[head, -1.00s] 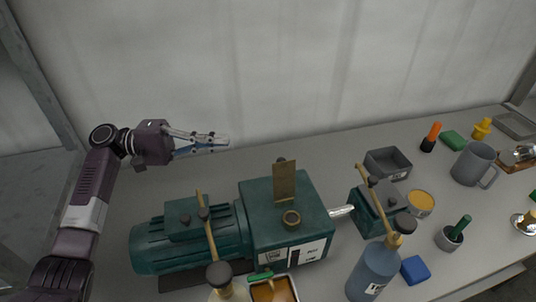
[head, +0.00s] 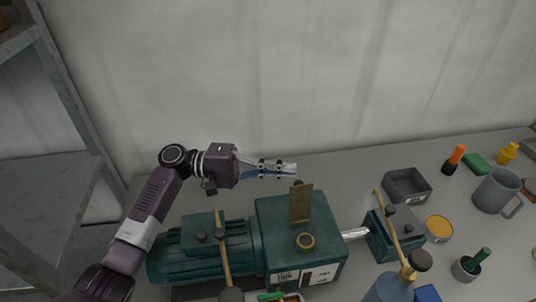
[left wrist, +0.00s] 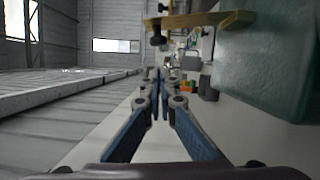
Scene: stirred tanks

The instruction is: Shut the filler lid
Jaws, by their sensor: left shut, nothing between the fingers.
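The filler lid (head: 301,206) is a brass plate standing upright, open, on top of the green gearbox housing (head: 268,222). The round brass filler opening (head: 305,241) is uncovered in front of it. My left gripper (head: 296,168) is shut and empty, its fingertips close to the lid's top edge in the head view and seemingly behind it; I see no clear contact. In the left wrist view the shut fingers (left wrist: 161,82) point ahead, with the brass lid (left wrist: 205,19) above them and the green housing (left wrist: 265,60) at right. My right gripper is not in view.
A green motor (head: 190,255) joins the housing at left, with a brass-coloured bar leaning over it. A grey tray (head: 407,187), yellow-topped tin (head: 438,228), grey mug (head: 497,191) and blue bottle (head: 388,290) stand to the right. The wall is behind; the bench behind the motor is clear.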

